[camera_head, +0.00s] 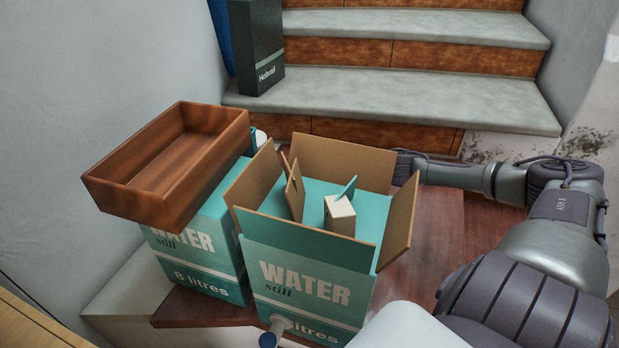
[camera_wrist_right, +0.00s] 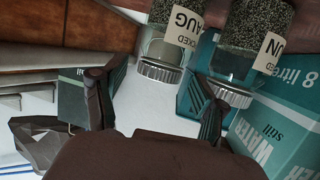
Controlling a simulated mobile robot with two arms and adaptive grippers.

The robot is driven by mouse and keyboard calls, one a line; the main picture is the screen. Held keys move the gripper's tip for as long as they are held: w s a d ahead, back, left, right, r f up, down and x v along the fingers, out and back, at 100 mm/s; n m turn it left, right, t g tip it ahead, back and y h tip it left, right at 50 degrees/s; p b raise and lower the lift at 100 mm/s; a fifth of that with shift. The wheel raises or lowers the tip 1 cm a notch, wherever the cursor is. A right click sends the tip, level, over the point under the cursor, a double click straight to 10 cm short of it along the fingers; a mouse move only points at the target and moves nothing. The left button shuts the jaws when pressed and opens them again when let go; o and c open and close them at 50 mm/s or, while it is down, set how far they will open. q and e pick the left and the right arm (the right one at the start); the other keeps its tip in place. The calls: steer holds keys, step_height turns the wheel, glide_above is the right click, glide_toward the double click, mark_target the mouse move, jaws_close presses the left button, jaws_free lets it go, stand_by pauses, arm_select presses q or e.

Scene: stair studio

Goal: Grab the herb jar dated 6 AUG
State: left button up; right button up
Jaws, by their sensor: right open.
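In the right wrist view, a glass jar of dark flecked herbs (camera_wrist_right: 177,14) has a white label reading "AUG" under a partly cut-off word. I cannot read its day number. Its ribbed metal lid (camera_wrist_right: 158,71) points down in the picture. My right gripper (camera_wrist_right: 158,98) is open, its fingers to the left and right of this lid, with no clear grip. A second herb jar (camera_wrist_right: 256,25), whose label ends in "UN", is beside it to the right, past the right finger. In the head view, the right hand's end and the jars are hidden behind the open box. My left gripper is not in view.
An open "WATER still" box (camera_head: 302,283) with raised flaps stands on the dark red wood surface (camera_head: 450,226). A second water box (camera_head: 201,265) is to its left, with an empty wooden tray (camera_head: 128,184) on top. Stairs (camera_head: 400,92) rise behind, holding a dark box (camera_head: 257,45).

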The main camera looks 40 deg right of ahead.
steer(key=shift+w+a+b, duration=0.15)
steer(key=shift+w+a, duration=0.15)
steer(key=shift+w, duration=0.45)
steer(key=shift+w+a+b, duration=0.15)
steer(key=shift+w+a, duration=0.15)
steer(key=shift+w, duration=0.4)
steer(key=shift+x, duration=1.1)
steer(key=shift+f, duration=0.15)
jaws_close()
